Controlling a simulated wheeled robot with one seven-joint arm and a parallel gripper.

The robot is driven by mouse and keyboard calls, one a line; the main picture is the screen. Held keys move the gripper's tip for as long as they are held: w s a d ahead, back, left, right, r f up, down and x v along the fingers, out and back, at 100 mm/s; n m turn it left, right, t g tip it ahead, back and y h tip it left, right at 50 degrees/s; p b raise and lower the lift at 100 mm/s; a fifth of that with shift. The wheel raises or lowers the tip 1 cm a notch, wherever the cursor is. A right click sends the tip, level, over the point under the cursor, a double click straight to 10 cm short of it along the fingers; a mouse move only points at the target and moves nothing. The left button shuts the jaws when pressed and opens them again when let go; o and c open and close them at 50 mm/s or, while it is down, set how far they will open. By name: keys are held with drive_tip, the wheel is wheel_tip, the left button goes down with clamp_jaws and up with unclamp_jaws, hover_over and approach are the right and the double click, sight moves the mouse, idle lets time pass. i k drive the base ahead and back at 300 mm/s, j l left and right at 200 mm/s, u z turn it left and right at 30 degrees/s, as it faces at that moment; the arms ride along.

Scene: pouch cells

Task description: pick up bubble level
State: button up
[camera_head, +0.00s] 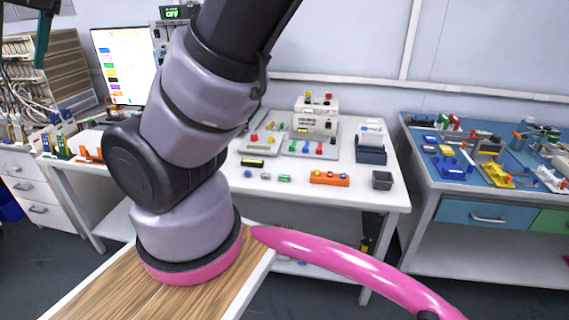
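A small black bar with a yellow-green middle (252,163) lies on the white table at its left part; it looks like the bubble level, but it is too small to be certain. My arm rises in front of the table's left side and leaves the frame at the top. A dark teal part at the top left corner (42,38) looks like a piece of my gripper, cut off by the frame edge. It is far from the bar, and its opening does not show.
On the white table (340,196), several small cylinders lie near the front, with an orange holder (329,178) and a grey bin (382,180) to their right. Trays and a white device (316,115) stand behind. A blue-topped workbench (425,150) stands at right.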

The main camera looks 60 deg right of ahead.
sight(244, 162)
drive_tip(key=z, duration=1.8)
drive_tip(key=i+z, duration=0.3)
drive_tip(key=i+j+z, duration=0.1)
drive_tip(key=z, duration=0.25)
